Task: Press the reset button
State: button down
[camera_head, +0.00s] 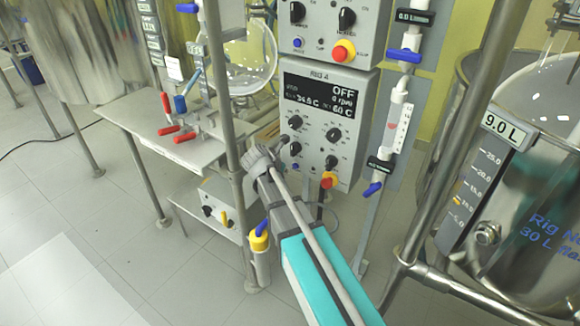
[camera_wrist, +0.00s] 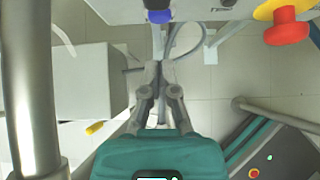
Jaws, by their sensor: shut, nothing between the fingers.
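The control unit (camera_head: 318,112) has a lit display reading OFF and several black knobs. A small blue button (camera_head: 295,167) sits low on its left side, left of a red mushroom button on a yellow base (camera_head: 329,181). The wrist view shows a blue button (camera_wrist: 158,15) at the top and the red mushroom button (camera_wrist: 287,27) at the top right. My gripper (camera_wrist: 158,66) is shut and empty, its fingertips below the blue button in that picture and apart from it. In the head view my gripper (camera_head: 272,137) is small and partly hidden, left of the panel.
A shelf (camera_head: 150,120) with red-handled and blue-handled valves stands left, behind a metal post (camera_head: 225,90). A second unit (camera_head: 327,30) sits above the panel. Valve tubing (camera_head: 394,125) hangs at its right. A glass vessel frame (camera_head: 440,170) stands at right.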

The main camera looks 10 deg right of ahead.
jog(key=p+v, duration=0.4)
jog(key=v, duration=0.3)
jog(key=shift+s+a+r+p, duration=0.2)
jog(key=shift+s+r+p, duration=0.05)
jog(key=shift+p, duration=0.1)
dwell(0.6)
jog(key=s+d+f+m+g+y, duration=0.3)
jog(key=s+m, duration=0.6)
jog(key=m, duration=0.4)
jog(key=s+d+f+m+g+y, duration=0.3)
jog(key=s+d+m, duration=0.1)
jog(key=s+m, duration=0.75)
notch_tip(320, 180, up, 22)
jog(key=w+m+p, duration=0.1)
jog(key=m+p, duration=0.1)
jog(key=p, duration=1.9)
jog(key=shift+w+a+f, duration=0.2)
jog(key=shift+w, duration=0.2)
jog(key=shift+d+m, duration=0.15)
jog(key=shift+m, duration=0.1)
